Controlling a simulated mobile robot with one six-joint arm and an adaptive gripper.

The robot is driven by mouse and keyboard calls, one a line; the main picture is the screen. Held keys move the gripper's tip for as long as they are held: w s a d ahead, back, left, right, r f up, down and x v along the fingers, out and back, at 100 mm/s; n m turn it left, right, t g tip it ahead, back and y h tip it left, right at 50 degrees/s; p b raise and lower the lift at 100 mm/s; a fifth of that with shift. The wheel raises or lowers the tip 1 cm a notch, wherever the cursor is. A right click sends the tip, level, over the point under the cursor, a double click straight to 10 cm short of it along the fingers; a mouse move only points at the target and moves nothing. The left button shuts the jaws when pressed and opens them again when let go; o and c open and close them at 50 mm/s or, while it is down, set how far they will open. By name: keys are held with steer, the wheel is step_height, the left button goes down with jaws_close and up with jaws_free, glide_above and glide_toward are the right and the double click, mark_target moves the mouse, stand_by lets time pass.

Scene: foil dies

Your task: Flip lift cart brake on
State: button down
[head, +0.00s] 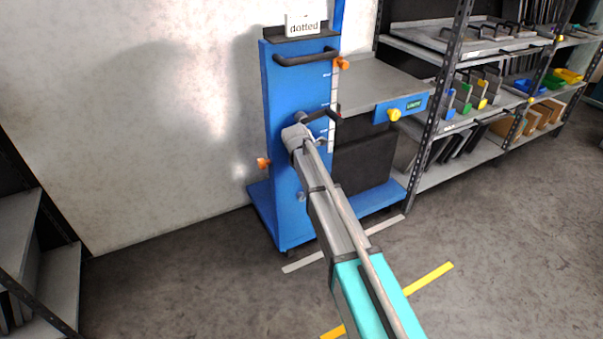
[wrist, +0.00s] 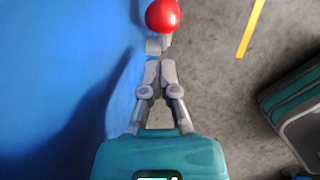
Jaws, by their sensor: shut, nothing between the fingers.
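The blue lift cart (head: 284,110) stands against the wall in the head view and fills the left of the wrist view (wrist: 60,60). In the wrist view a red ball knob (wrist: 163,15) sits beside the blue side, with a small grey piece (wrist: 153,46) just below it. My gripper (wrist: 160,64) is shut and empty, its fingertips pointing at the grey piece and knob. The tips look very close to the grey piece; I cannot tell whether they touch.
The cart has a black crank (head: 318,116), orange knobs (head: 264,163) and a grey platform (head: 375,84) with a yellow knob (head: 394,115). Loaded shelves (head: 470,125) stand close at the right. A yellow floor stripe (head: 430,278) lies on open floor in front.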

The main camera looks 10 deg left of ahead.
stand_by(0.3)
steer(key=shift+r, duration=0.1)
steer(key=d+p+v, duration=0.1)
steer(key=p+v, duration=1.1)
steer(key=shift+w+d+r+p, duration=0.15)
steer(key=shift+w+r+p, duration=0.1)
steer(key=shift+r+p, duration=0.25)
steer(key=shift+r, duration=0.1)
steer(key=shift+s, duration=0.15)
stand_by(0.6)
